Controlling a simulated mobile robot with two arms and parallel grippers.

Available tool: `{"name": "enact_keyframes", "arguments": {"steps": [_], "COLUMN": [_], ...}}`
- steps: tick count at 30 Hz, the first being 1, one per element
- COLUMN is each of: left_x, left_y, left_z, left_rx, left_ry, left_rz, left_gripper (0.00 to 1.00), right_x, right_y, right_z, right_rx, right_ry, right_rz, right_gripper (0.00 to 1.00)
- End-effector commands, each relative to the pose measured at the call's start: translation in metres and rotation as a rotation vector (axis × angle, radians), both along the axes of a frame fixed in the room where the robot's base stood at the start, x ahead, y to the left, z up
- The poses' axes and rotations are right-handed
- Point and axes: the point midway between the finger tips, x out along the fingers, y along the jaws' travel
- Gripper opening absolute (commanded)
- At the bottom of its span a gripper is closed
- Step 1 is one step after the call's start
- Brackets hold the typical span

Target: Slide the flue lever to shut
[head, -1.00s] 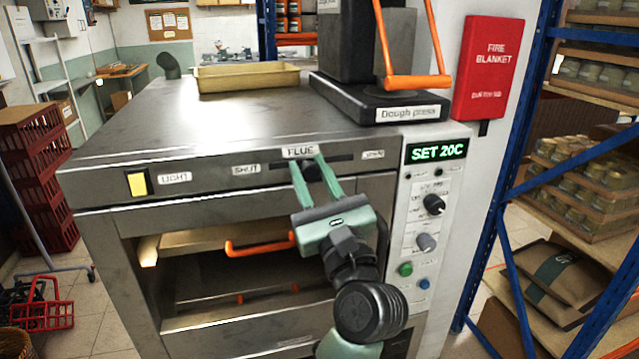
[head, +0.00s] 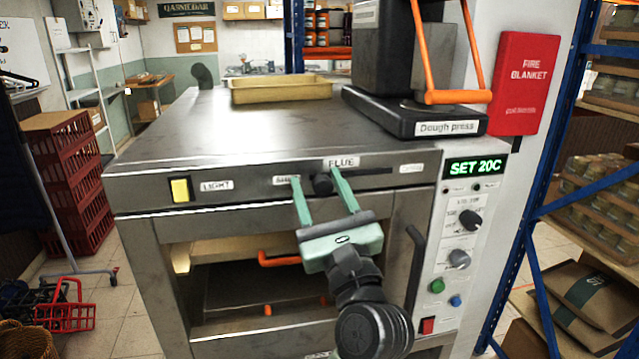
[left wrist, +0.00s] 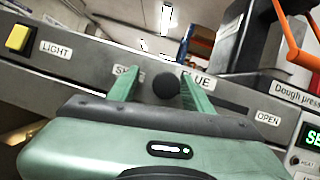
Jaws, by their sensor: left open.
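The flue lever (head: 322,185) is a round black knob in a dark slot on the oven's front panel, under the FLUE label (head: 341,162). It stands left of the slot's middle, nearer the SHUT label (head: 280,181) than the OPEN label (head: 411,168). My left gripper (head: 316,177) is open with its green fingers on either side of the knob. In the left wrist view the knob (left wrist: 166,86) sits close against the right finger, with a gap to the left finger. The left finger partly covers the SHUT label. My right gripper is out of view.
Knobs and buttons line the control panel (head: 462,240) to the right. The dough press (head: 420,112) and a tan tray (head: 280,90) stand on the oven top (head: 210,130).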

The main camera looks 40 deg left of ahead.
Motion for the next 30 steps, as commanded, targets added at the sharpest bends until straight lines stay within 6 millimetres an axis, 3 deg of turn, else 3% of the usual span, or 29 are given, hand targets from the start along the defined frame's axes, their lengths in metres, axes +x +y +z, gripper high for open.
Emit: {"name": "enact_keyframes", "arguments": {"steps": [5,10,30], "left_x": [0.000,0.000,-0.001], "left_y": [-0.001,0.000,0.002], "left_z": [0.002,0.018,0.165], "left_rx": [0.000,-0.001,-0.003], "left_ry": [-0.002,-0.007,-0.006], "left_rz": [-0.002,-0.002,0.000], "left_gripper": [0.50,0.50,0.50], "right_x": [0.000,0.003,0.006], "right_y": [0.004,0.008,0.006], "right_z": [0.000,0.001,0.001], "right_rx": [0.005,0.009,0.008], "right_ry": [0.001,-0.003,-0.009], "right_rz": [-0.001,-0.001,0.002], "right_gripper": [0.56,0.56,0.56]}}
